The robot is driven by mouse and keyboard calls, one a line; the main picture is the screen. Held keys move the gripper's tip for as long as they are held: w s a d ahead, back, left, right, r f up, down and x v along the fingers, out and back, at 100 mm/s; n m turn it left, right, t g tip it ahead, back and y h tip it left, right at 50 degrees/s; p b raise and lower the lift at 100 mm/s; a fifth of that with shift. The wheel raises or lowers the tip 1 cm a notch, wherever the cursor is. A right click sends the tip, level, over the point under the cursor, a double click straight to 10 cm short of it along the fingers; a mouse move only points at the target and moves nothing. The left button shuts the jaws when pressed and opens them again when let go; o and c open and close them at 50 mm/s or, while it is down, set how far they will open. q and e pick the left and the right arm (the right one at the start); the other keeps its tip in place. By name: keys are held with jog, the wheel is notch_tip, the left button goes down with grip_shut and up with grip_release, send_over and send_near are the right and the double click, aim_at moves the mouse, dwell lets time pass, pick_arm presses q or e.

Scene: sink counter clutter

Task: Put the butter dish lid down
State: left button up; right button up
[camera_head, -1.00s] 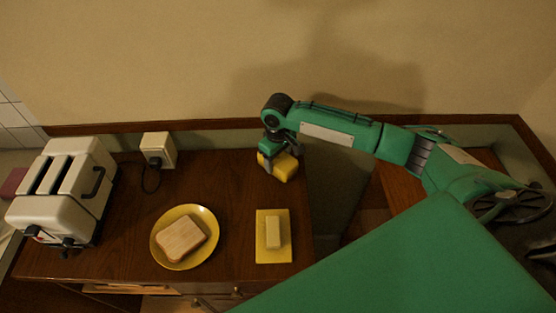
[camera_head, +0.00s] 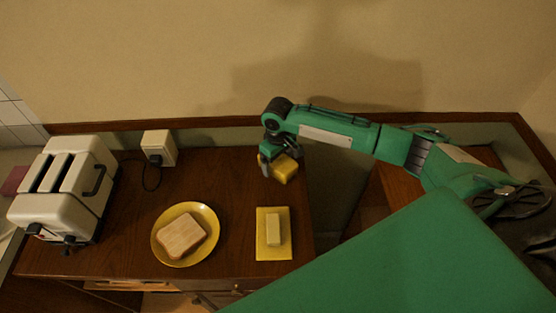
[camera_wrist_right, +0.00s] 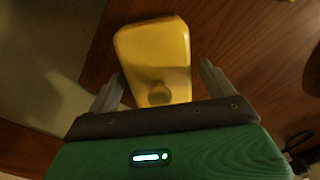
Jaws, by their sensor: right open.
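The yellow butter dish lid (camera_head: 286,169) rests on the wooden counter near its back right edge. In the right wrist view the lid (camera_wrist_right: 155,52) lies with its knob between and just beyond my fingers. My right gripper (camera_head: 271,166) is open at the lid, and in the wrist view its fingers (camera_wrist_right: 160,86) stand apart on either side with gaps. The yellow butter dish base (camera_head: 263,249) sits at the counter's front right with a pale block of butter (camera_head: 274,229) on it, uncovered. My left gripper is not in view.
A yellow plate (camera_head: 205,217) with a slice of bread (camera_head: 181,236) stands left of the dish. A white toaster (camera_head: 65,190) is at the far left, and a white socket box (camera_head: 158,147) with a cord is at the back. The counter middle is clear.

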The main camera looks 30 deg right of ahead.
notch_tip(320, 180, up, 12)
jog(key=shift+f+b, duration=0.1)
jog(key=shift+b, duration=1.1)
